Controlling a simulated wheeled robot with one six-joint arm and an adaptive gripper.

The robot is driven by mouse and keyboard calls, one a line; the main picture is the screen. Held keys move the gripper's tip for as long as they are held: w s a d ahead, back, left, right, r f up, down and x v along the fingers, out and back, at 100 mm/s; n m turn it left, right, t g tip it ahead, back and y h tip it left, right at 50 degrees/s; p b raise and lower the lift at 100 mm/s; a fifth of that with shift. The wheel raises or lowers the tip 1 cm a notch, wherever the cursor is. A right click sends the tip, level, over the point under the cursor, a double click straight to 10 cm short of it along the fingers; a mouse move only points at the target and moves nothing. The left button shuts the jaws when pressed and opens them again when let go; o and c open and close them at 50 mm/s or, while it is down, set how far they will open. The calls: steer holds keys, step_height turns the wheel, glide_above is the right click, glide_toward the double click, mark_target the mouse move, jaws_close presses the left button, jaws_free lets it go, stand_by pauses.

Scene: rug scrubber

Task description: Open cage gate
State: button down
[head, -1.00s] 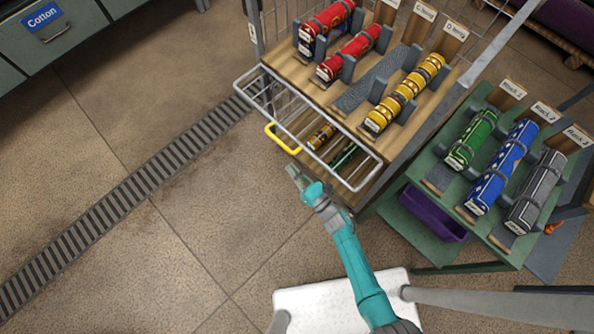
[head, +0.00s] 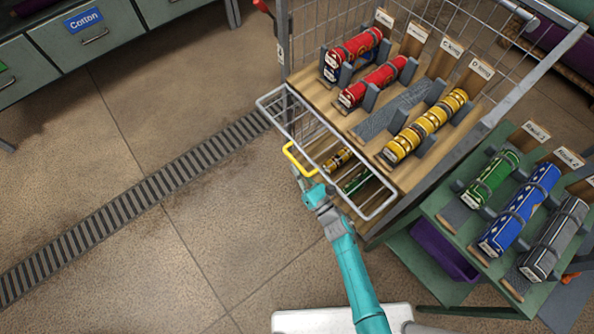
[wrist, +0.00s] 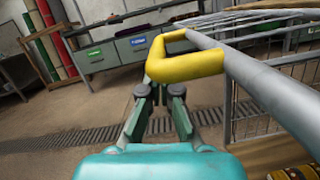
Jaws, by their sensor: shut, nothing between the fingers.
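The cage gate (head: 352,180) is a grey wire frame at the front of the cage, reaching over its lower shelf. Its yellow handle (head: 292,159) sticks out on the near left side. In the wrist view the yellow handle (wrist: 186,66) is large, just above and beyond my fingers. My gripper (head: 302,180) is at the handle's near end in the head view. In the wrist view my gripper (wrist: 160,92) is shut and empty, its tips close under the handle. I cannot tell whether they touch it.
The cage's wooden top shelf (head: 310,92) holds red, blue and yellow rolls. A green rack (head: 440,215) with green, blue and grey rolls stands at right, with a purple bin (head: 443,250) below. Drawers (head: 88,35) stand at upper left. The floor (head: 120,250) at left is clear.

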mark_target(297, 166)
steer(key=shift+r+m+h, duration=0.4)
steer(key=shift+r+m, duration=1.1)
steer(key=shift+r, duration=0.25)
